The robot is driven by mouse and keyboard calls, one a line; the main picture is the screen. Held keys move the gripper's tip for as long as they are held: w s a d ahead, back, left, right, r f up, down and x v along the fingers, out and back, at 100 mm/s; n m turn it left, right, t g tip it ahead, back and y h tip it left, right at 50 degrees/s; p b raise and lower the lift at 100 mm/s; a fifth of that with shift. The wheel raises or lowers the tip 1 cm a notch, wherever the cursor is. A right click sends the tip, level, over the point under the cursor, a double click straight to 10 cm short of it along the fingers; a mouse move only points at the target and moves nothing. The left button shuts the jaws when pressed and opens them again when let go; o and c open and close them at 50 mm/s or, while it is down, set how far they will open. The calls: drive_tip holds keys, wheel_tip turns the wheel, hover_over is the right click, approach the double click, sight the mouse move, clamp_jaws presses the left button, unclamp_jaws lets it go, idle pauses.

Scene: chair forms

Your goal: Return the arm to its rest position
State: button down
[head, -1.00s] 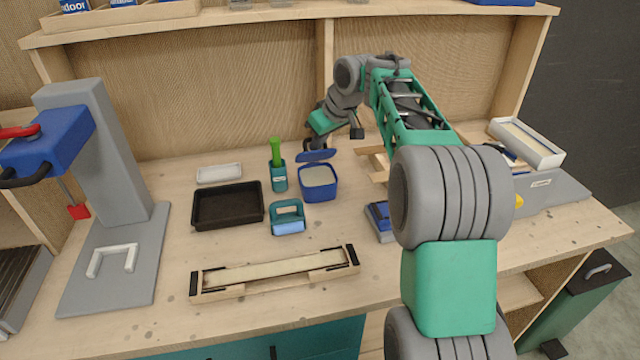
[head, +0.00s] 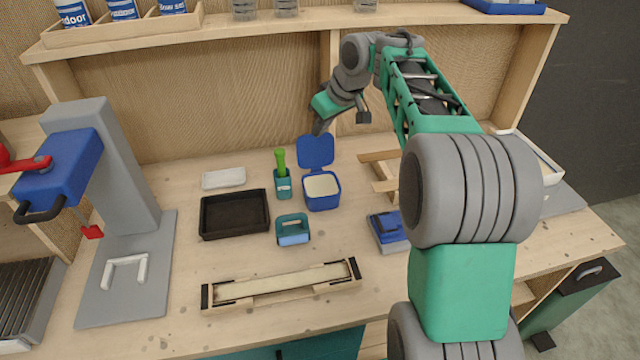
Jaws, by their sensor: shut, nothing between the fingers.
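My gripper (head: 318,130) is shut and empty at the end of my grey and green arm. It hangs over the back of the workbench (head: 395,290), just above the raised blue lid of a small tub. The blue tub (head: 322,190) stands open below it, with pale content inside and its lid (head: 316,151) upright at the back. I cannot tell from this angle whether the fingertips touch the lid. My arm reaches in from the right and hides part of the bench's right side.
A green-handled tool in a holder (head: 282,180), a black tray (head: 235,214), a teal roller-like tool (head: 292,230) and a wooden clamp frame (head: 282,284) lie around the tub. A grey and blue press (head: 105,170) stands left. A wooden form (head: 380,175) and blue block (head: 387,226) sit near my arm.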

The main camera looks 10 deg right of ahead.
drive_tip(key=s+f+m+h, duration=0.1)
drive_tip(key=s+f+m, duration=0.2)
drive_tip(key=s, duration=1.1)
drive_tip(key=s+f+m+g+h, duration=0.1)
drive_tip(key=s+f, duration=0.6)
drive_tip(key=s, duration=0.8)
drive_tip(key=shift+a+m+g+h, duration=0.3)
drive_tip(key=shift+a+m+h, duration=0.1)
drive_tip(key=shift+m, duration=0.5)
drive_tip(key=shift+s+f, duration=0.1)
